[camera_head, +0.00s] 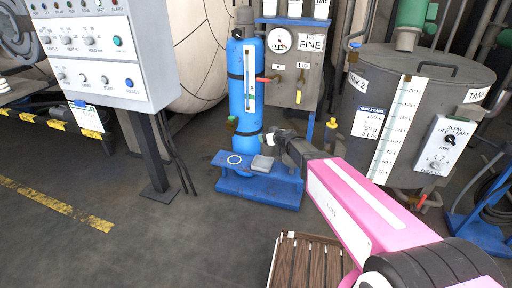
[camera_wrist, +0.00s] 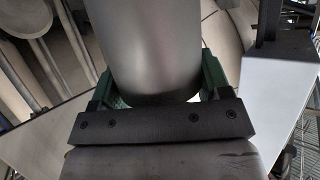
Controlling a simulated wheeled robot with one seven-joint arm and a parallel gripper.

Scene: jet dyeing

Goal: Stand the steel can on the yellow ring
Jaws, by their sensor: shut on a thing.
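The steel can (camera_wrist: 150,45) fills the upper middle of the wrist view, a smooth grey cylinder with its rounded end towards the palm. My gripper (camera_wrist: 155,84) is shut on it, with a green-padded finger on each side. In the head view my gripper (camera_head: 276,140) reaches in from the right, in front of the blue column; the can is small and hard to make out there. My gripper is above and to the right of the ring.
A grey tank (camera_head: 430,90) is at the right, a control panel (camera_head: 100,50) at the left. Slatted wood (camera_head: 310,262) lies below.

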